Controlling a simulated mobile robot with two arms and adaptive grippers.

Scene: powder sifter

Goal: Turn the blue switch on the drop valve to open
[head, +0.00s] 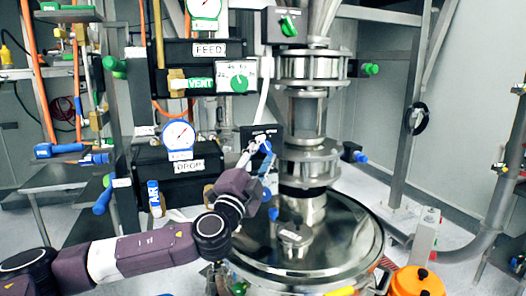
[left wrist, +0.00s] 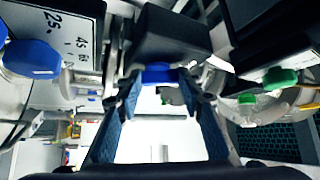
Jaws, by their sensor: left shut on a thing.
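A small black switch box (head: 249,132) with white lettering sits against the steel column; a blue switch (head: 266,146) shows on its front. My left gripper (head: 256,148) reaches up to it from below. In the left wrist view, the two fingertips (left wrist: 161,88) close on the sides of the blue switch (left wrist: 160,73), under the dark box (left wrist: 165,35). The fingers hide part of the switch, and I cannot read its position. A black box labelled DROP (head: 189,165) with a gauge is to the left. My right gripper is not in view.
A steel vessel lid (head: 335,240) lies below the column. A green switch (head: 288,26) and the FEED box (head: 210,50) are above. A blue knob (head: 354,153) is at right. A blue knob also shows in the left wrist view (left wrist: 32,58), left of the gripper.

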